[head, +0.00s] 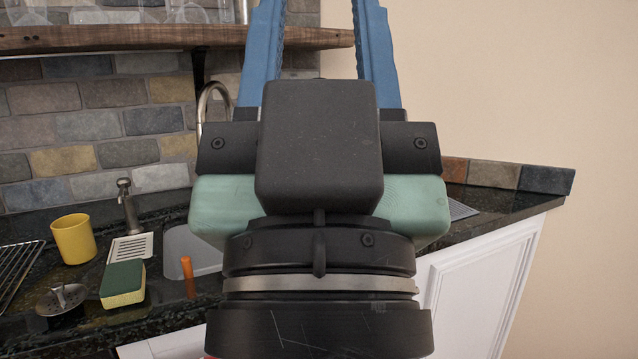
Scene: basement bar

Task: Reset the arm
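My gripper (318,25) fills the middle of the head view, raised in front of the counter and seen from behind. Its two blue fingers point up and run past the top edge of the picture. There is a clear gap between the fingers, with shelf, brick and plain wall showing through it. I see nothing held in the visible part of the gap. The fingertips are out of the picture. My wrist and gripper body hide the middle of the counter and part of the sink.
A dark stone counter (85,325) holds a yellow cup (73,239), a green-and-yellow sponge (123,284), a metal strainer (62,299) and a sink (205,258). A wooden shelf (150,38) with glassware is on the brick wall. The plain wall at right is clear.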

